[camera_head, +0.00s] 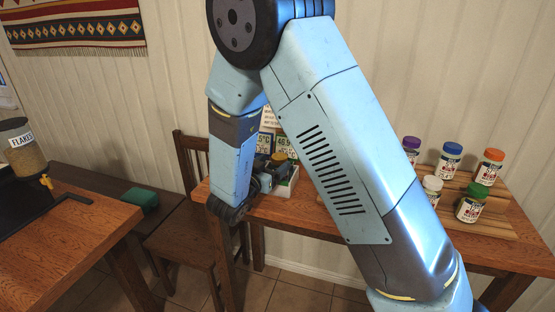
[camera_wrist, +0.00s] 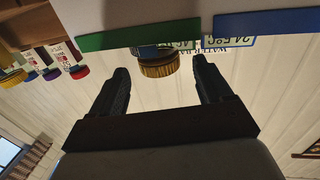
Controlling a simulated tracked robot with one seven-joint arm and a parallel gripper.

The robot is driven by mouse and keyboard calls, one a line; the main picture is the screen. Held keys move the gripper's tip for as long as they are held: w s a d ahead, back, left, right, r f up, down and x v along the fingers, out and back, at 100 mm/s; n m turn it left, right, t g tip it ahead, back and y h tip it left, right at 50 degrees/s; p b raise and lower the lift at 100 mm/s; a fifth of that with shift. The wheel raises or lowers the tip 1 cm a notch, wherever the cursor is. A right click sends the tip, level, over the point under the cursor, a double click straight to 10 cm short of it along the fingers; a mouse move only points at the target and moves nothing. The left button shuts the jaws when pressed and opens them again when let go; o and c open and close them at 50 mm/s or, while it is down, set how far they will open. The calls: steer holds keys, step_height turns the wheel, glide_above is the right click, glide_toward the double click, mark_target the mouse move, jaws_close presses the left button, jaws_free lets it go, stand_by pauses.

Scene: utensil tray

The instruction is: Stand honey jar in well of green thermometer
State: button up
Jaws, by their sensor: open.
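The honey jar (camera_head: 276,168), dark with a yellow lid, is upright at the white tray on the far table; its ribbed lid also shows in the wrist view (camera_wrist: 160,68). That view is upside down. There the jar's lower part is hidden behind a green panel (camera_wrist: 110,41), beside a blue panel (camera_wrist: 265,22). It seems to stand in the green-marked well, but I cannot see its base. My gripper (camera_wrist: 162,76) is open, its fingers apart on either side of the lid in the picture.
Printed cards (camera_head: 291,146) stand behind the white tray (camera_head: 287,188). Several jars with coloured lids, including a green-lidded jar (camera_head: 473,203), stand on wooden steps at the right. A chair (camera_head: 190,225), a green block (camera_head: 140,199) and a flakes dispenser (camera_head: 22,150) are at the left.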

steer(key=v, duration=0.5)
steer(key=shift+s+a, duration=0.2)
steer(key=shift+s, duration=0.15)
steer(key=w+r+y, duration=0.1)
steer(key=w+d+r+y, duration=0.1)
steer(key=w, duration=0.1)
steer(key=w+r+y, duration=0.1)
steer(key=shift+w+d+r+g+y, duration=0.2)
steer(key=shift+d+r+g+y, duration=0.1)
steer(key=shift+d, duration=0.05)
steer(key=s+d+r+n+g+y, duration=0.1)
steer(key=d+r+n+y, duration=0.1)
steer(key=d+r+y, duration=0.3)
steer(key=s+d+r+n+g+y, duration=0.1)
steer(key=r+y, duration=0.2)
steer(key=r, duration=0.4)
steer(key=s+d+r+n+g+h, duration=0.1)
steer(key=s+d+g, duration=0.2)
steer(key=s+d, duration=0.6)
steer(key=s+d+r+n+g+h, duration=0.1)
steer(key=s+d+g, duration=0.3)
steer(key=s+d, duration=0.5)
steer(key=s+r+n, duration=0.1)
steer(key=s, duration=0.7)
steer(key=shift+d, duration=0.25)
